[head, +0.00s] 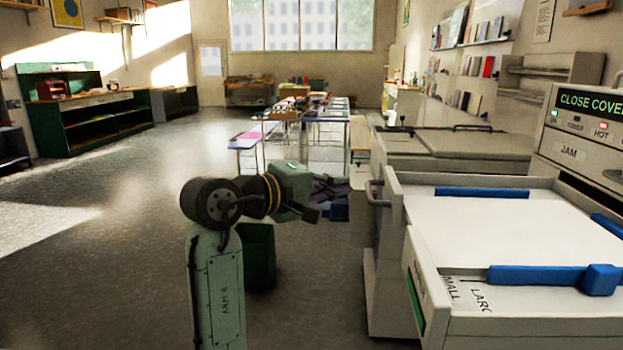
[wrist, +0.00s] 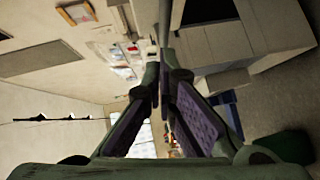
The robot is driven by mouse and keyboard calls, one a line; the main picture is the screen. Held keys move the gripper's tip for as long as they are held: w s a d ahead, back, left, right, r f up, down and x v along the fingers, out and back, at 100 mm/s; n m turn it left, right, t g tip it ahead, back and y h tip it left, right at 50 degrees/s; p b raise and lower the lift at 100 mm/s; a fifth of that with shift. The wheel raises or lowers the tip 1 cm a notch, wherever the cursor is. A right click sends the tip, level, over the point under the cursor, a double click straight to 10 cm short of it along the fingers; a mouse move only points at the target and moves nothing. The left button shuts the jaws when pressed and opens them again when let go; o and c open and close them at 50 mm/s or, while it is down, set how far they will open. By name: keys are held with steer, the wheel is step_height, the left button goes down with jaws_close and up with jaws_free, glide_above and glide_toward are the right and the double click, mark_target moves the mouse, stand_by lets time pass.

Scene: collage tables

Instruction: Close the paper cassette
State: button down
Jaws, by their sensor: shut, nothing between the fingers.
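The paper cassette (head: 440,315) is a pale grey tray, pulled out at the right of the head view. It holds white paper (head: 500,222) between blue guides (head: 550,277), and markings reading SMALL and LARGE show inside its near edge. My gripper (head: 324,198) is to the left of the cassette, beyond its near corner and apart from it. Its dark fingers are shut and empty. In the wrist view, the fingers (wrist: 163,92) come together at the middle, with pale cabinet sides (wrist: 225,42) beyond them at the upper right.
A control panel (head: 590,130) reading CLOSE COVER, with a JAM label, stands behind the cassette at the right. A grey cabinet (head: 450,148) with lids is beyond it. A dark green bin (head: 259,260) stands behind my arm. The floor to the left is clear.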

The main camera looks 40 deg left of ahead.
steer(key=shift+w+d+f, duration=0.25)
steer(key=shift+w+d, duration=0.35)
steer(key=shift+d, duration=0.25)
steer(key=w+d+p, duration=0.3)
steer(key=w+d, duration=0.4)
steer(key=d, duration=0.3)
steer(key=w+d+p, duration=0.3)
steer(key=w+d, duration=0.4)
steer(key=d, duration=0.4)
steer(key=w+d+p, duration=0.2)
steer(key=w+d, duration=0.5)
steer(key=d, duration=0.3)
steer(key=shift+d+p, duration=0.15)
steer(key=shift+p, duration=0.25)
steer(key=shift+d, duration=0.1)
steer(key=shift+r, duration=0.1)
